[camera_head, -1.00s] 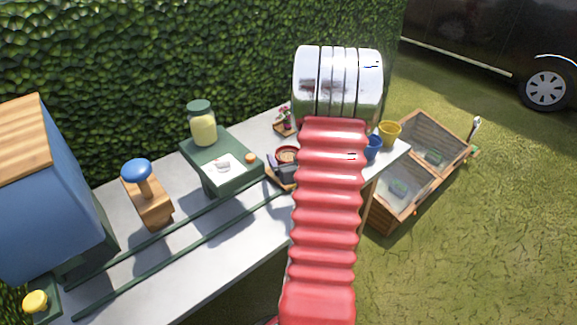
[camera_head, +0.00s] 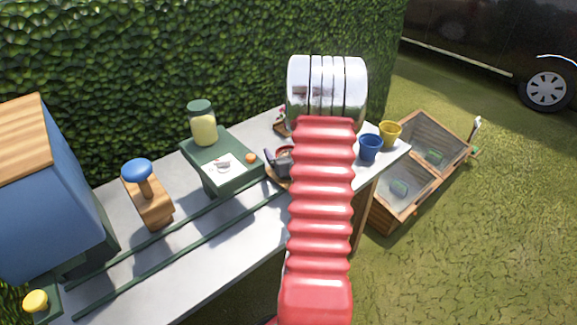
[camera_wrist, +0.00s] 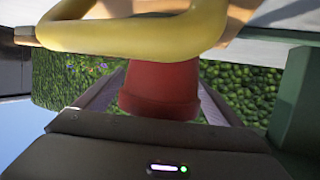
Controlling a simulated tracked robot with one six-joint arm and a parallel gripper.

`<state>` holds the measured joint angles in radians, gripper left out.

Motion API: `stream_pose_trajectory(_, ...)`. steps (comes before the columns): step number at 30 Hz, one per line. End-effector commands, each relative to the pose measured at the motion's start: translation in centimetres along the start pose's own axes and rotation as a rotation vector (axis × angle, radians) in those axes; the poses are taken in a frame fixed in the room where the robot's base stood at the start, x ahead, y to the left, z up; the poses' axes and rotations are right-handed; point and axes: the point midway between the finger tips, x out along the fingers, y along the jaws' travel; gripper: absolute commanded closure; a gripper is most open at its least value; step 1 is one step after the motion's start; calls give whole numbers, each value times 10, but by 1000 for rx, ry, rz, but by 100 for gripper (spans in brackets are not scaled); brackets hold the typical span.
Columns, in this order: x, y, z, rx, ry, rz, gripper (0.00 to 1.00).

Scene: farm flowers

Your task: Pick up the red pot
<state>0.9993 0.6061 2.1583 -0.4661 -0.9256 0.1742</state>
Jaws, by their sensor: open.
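The red pot (camera_wrist: 160,92) is large in the middle of the wrist view, upside down in that picture, with its wider rim low. A yellow curved band (camera_wrist: 140,38) crosses in front of its upper part; I cannot tell whether it touches the pot. In the head view only a bit of the pot (camera_head: 286,149) shows, beside my red arm sleeve. My dark gripper (camera_head: 277,161) is open and right at the pot. Its fingertips and any contact are mostly hidden.
A green stand (camera_head: 235,180) with a jar (camera_head: 203,125) is left of the pot; its green side (camera_wrist: 297,105) is close at the right in the wrist view. Blue (camera_head: 370,148) and yellow (camera_head: 390,132) pots stand at the table's right end. A hedge (camera_head: 200,60) rises behind.

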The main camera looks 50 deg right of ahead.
Motion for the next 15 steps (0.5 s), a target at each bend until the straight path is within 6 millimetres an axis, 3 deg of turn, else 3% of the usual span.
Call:
stream_pose_trajectory(11, -1, 1, 0, 1, 0, 2, 12)
stream_pose_trajectory(15, -1, 1, 0, 1, 0, 2, 21)
